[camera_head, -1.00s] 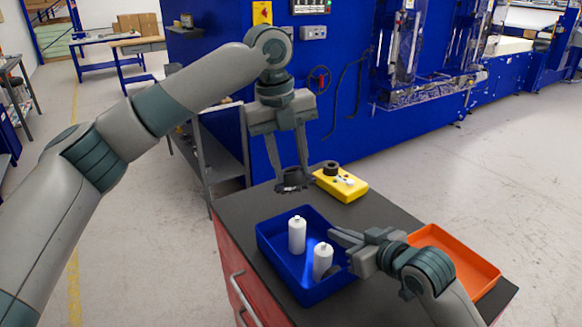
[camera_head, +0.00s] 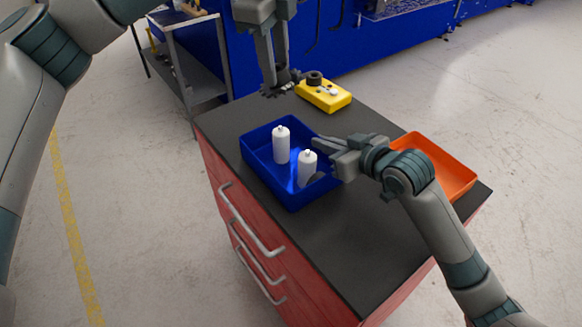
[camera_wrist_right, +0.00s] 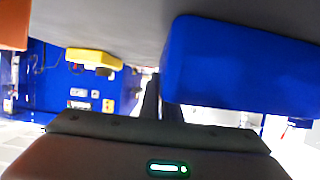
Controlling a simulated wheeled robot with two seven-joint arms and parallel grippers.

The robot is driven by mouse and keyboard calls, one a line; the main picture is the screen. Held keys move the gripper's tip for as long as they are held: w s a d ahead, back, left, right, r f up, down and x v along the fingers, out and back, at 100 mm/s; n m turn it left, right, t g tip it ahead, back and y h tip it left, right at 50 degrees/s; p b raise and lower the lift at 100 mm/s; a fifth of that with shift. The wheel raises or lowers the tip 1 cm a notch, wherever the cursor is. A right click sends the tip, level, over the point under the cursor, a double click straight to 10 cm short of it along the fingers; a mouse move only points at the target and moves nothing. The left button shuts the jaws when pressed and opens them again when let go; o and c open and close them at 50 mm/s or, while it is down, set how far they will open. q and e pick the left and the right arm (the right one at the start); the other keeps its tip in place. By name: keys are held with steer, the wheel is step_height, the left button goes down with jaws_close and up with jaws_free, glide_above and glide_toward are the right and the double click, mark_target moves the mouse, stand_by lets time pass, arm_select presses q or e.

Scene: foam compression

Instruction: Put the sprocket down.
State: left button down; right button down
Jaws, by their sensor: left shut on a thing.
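The sprocket (camera_head: 271,91) is a dark toothed disc. My left gripper (camera_head: 277,74) points down in the head view and is shut on it. The sprocket is near the far left part of the dark cabinet top (camera_head: 225,122), behind the blue tray and left of the yellow block. I cannot tell whether it touches the surface. My right gripper (camera_head: 322,145) is at the right rim of the blue tray, beside a white bottle; its jaw opening is unclear.
The blue tray (camera_head: 262,172) holds two upright white bottles (camera_head: 281,144) (camera_head: 307,167). A yellow block (camera_head: 325,99) bears a dark ring (camera_head: 314,77) and small pale parts. An orange tray (camera_head: 450,172) lies at the right. The front of the cabinet top is clear.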

arm_select(q)
steer(key=shift+r, duration=0.1)
stand_by(0.3)
step_height(320, 180, down, 6)
stand_by(0.5)
steer(key=shift+f, duration=0.2)
steer(key=shift+f, duration=1.8)
steer(key=shift+f, duration=0.6)
steer(key=c, duration=1.2)
jaws_free()
